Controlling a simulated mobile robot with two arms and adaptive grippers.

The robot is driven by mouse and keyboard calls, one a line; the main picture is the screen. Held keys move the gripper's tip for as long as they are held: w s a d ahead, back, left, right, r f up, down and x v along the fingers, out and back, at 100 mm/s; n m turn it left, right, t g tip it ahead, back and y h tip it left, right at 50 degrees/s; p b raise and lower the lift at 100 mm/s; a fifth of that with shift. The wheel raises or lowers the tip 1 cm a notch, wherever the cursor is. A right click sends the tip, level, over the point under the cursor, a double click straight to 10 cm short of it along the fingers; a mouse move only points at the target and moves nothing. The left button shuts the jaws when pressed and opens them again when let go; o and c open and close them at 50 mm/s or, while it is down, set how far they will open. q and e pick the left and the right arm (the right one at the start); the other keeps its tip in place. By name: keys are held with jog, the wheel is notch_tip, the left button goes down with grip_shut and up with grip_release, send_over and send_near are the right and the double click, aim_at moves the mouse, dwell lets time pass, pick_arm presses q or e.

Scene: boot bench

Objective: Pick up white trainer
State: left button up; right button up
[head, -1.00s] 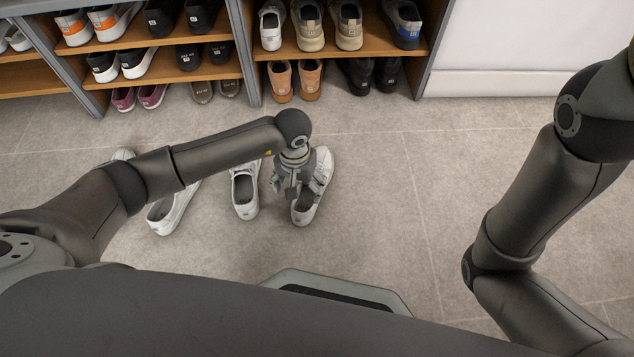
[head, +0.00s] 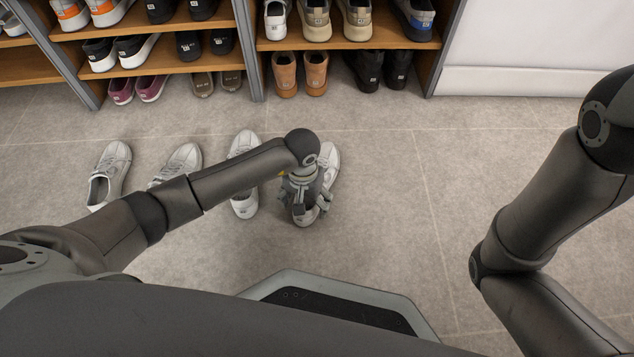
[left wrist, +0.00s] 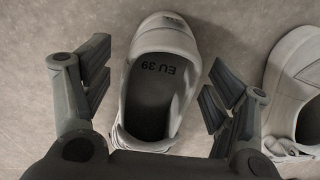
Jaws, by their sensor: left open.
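Several white trainers stand in a row on the floor. The rightmost trainer (head: 328,160) is under my left gripper (head: 306,212), which partly hides it in the head view. In the left wrist view my left gripper (left wrist: 158,100) is open, with one finger on each side of a white trainer's heel end (left wrist: 163,60). The inside of this shoe reads "EU 39". The fingers are apart from its sides. Another white trainer (left wrist: 300,90) is at the right edge of that view. My right gripper is out of the head view; only my right arm shows.
Other white trainers (head: 110,170), (head: 182,162) and (head: 243,204) stand to the left, partly behind my left arm. A wooden shoe rack (head: 200,65) with several pairs stands at the back. The floor (head: 390,190) to the right is clear.

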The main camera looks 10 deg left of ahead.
pick_arm(q)
jog(key=shift+f, duration=0.2)
grip_shut()
dwell(0.6)
